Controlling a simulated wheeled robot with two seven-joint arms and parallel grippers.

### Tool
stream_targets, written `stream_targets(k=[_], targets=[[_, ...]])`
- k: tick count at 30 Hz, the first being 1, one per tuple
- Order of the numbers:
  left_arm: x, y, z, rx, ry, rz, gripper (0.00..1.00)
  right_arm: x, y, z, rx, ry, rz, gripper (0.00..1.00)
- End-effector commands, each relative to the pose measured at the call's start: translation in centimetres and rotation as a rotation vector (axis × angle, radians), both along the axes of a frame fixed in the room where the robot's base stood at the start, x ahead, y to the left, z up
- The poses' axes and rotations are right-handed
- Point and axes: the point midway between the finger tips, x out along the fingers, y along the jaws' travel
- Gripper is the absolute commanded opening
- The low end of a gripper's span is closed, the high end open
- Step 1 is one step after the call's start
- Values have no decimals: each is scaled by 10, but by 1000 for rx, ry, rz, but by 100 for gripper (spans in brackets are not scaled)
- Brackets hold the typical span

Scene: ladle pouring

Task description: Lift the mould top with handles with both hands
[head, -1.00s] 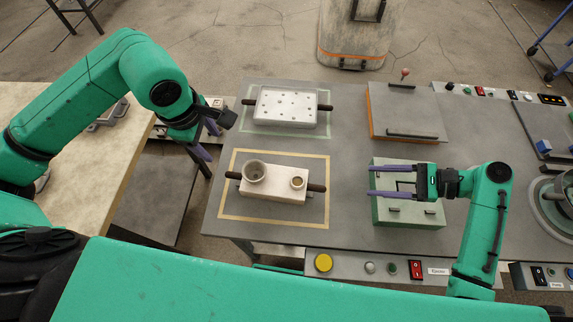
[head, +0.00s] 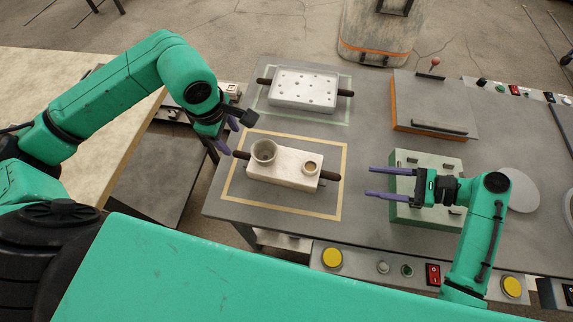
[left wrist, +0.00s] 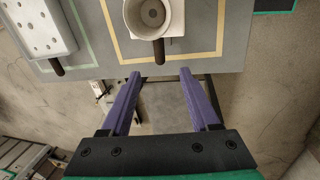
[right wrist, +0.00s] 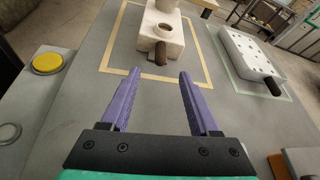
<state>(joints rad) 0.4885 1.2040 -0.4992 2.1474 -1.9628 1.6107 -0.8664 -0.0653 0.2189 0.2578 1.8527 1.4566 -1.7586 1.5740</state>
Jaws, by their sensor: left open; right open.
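The mould top is a pale beige block (head: 283,172) with a large cup and a small ring on top and a dark handle at each end. It sits inside a yellow square on the grey table. My left gripper (head: 230,137) is open and empty, just off the left handle (head: 241,155); in the left wrist view that handle (left wrist: 159,50) lies beyond and between the fingertips. My right gripper (head: 370,182) is open and empty, a short gap from the right handle (head: 329,176). In the right wrist view this handle (right wrist: 160,57) lies ahead between the fingertips.
A white perforated mould part (head: 303,90) with dark handles sits in a green square behind. A pale green box (head: 428,164) lies beneath my right gripper. An orange-sided plate (head: 432,100) stands back right. Buttons (head: 332,258) line the front edge.

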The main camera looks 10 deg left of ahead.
Motion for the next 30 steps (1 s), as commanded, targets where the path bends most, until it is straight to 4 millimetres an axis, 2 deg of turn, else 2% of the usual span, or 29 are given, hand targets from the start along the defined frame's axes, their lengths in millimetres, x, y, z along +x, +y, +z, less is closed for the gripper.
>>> stream_targets(k=[9,15,20,28,30], targets=[[12,0,-64,-1,3,2,62,5,61,-24,3,1,1,62],[20,0,-98,-1,1,1,62,8,93,-37,3,1,0,62],[22,0,-111,1,0,1,62,9,105,-42,1,0,0,62],[23,0,-113,0,-1,0,62,10,106,-43,0,0,-1,62],[23,0,-113,0,-1,0,35,9,106,-43,0,0,0,35]])
